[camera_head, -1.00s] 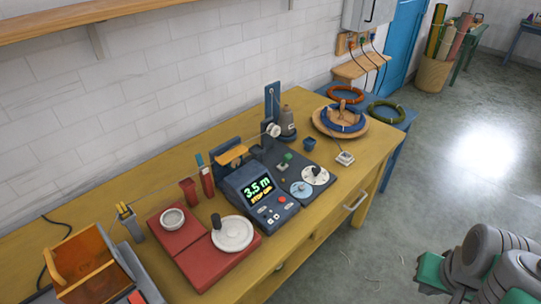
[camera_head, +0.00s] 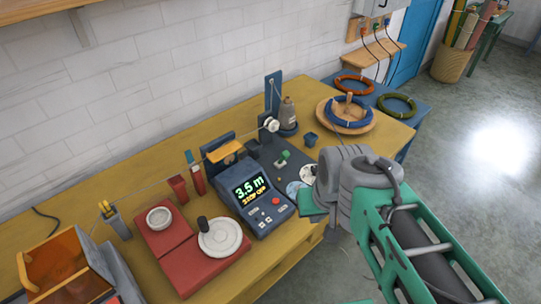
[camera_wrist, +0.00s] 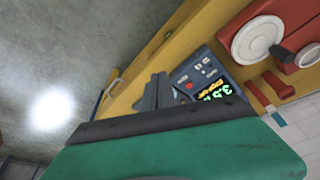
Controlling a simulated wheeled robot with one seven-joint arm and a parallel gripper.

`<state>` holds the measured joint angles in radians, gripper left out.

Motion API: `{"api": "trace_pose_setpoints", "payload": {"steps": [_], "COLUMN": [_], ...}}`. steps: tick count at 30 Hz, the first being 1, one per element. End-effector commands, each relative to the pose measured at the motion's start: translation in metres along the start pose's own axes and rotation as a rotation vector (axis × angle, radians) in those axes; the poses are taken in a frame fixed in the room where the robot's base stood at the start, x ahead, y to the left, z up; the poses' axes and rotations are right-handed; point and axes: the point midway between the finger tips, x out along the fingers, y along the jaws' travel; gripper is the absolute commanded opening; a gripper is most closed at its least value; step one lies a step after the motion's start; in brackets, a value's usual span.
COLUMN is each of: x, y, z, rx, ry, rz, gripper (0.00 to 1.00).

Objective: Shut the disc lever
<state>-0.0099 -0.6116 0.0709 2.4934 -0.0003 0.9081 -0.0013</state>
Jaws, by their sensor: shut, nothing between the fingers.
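The dark plate (camera_head: 268,171) on the bench bears a white disc (camera_head: 308,173) and a pale blue disc (camera_head: 294,188). My green and grey arm overlaps their right side in the head view, so the black lever on the white disc cannot be made out clearly. A green-topped knob (camera_head: 284,157) stands on the plate behind them. My gripper's dark fingers (camera_wrist: 155,92) are shut and empty in the wrist view, in front of the meter (camera_wrist: 198,72). In the head view they are hidden behind my wrist. Whether they touch a disc or the lever cannot be told.
The meter (camera_head: 256,198) reads 3.5 m and stands left of the discs. A red base (camera_head: 187,262) with a round white plate (camera_head: 220,238) lies further left. Open floor lies right.

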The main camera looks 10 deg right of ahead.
Motion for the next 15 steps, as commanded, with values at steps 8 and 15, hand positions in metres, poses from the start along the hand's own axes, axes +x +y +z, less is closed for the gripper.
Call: {"api": "trace_pose_setpoints", "payload": {"steps": [8,15], "x": [0.001,0.026], "y": [0.000,-0.004], "z": [0.000,-0.039], "rx": [0.008,0.447], "ry": [0.001,0.025], "rz": [-0.001,-0.073], "gripper": [0.00,0.00]}}
